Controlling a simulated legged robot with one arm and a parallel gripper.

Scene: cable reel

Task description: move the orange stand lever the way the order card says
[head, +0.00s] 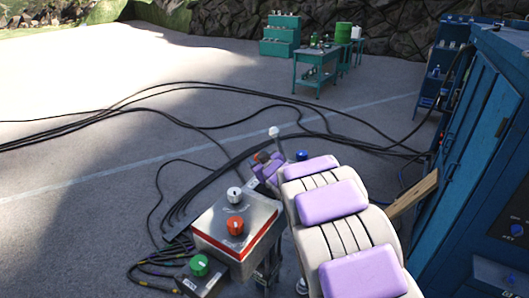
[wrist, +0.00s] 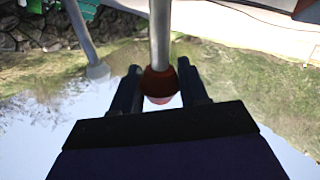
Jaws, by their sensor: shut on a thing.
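The orange lever shows in the wrist view as a pale metal rod with an orange-red ball knob (wrist: 160,84). My gripper (wrist: 159,72) is shut on this knob, with one dark finger on each side. In the head view my gripper (head: 266,162) is at the far end of my arm, and a small part of the red knob (head: 263,156) shows there. A second lever with a pale grey knob (wrist: 97,71) stands apart to the left in the wrist view. I cannot make out an order card.
A grey control box (head: 215,222) with white and orange-red knobs stands left of my arm, with a green-knob box (head: 199,280) below. A blue knob (head: 301,155) is close to my wrist. Black cables (head: 160,88) cross the floor. A blue cabinet (head: 470,150) stands right.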

